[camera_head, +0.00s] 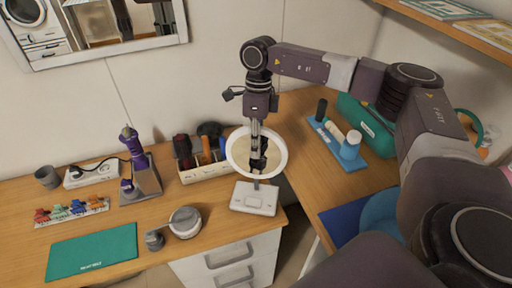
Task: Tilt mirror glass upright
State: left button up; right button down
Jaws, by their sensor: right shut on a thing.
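The round mirror (237,152) has a white rim and stands on a short stem over a white rectangular base (254,198) near the front edge of the wooden counter. Its glass faces toward me and looks partly tilted; the exact angle is hard to judge. My right gripper (257,150) reaches down from above in front of the glass and is shut on the mirror. The fingers and their reflection overlap, so the exact grip point is unclear. My left gripper is not in view.
A brush holder (206,171) stands just left of the mirror. A purple tool on a stand (137,162), a round grey container (185,222) and a green mat (92,252) are further left. A blue tray with bottles (338,142) and a teal case (366,124) are right.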

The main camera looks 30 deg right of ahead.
jog(key=shift+s+a+r+t+h+b, duration=0.1)
jog(key=shift+t+h+b, duration=0.45)
jog(key=shift+t+h, duration=0.15)
jog(key=c, duration=2)
grip_release()
jog(key=shift+o, duration=0.2)
jog(key=shift+r, duration=0.1)
notch_tip(320, 180, up, 12)
jog(key=shift+s+a, duration=0.1)
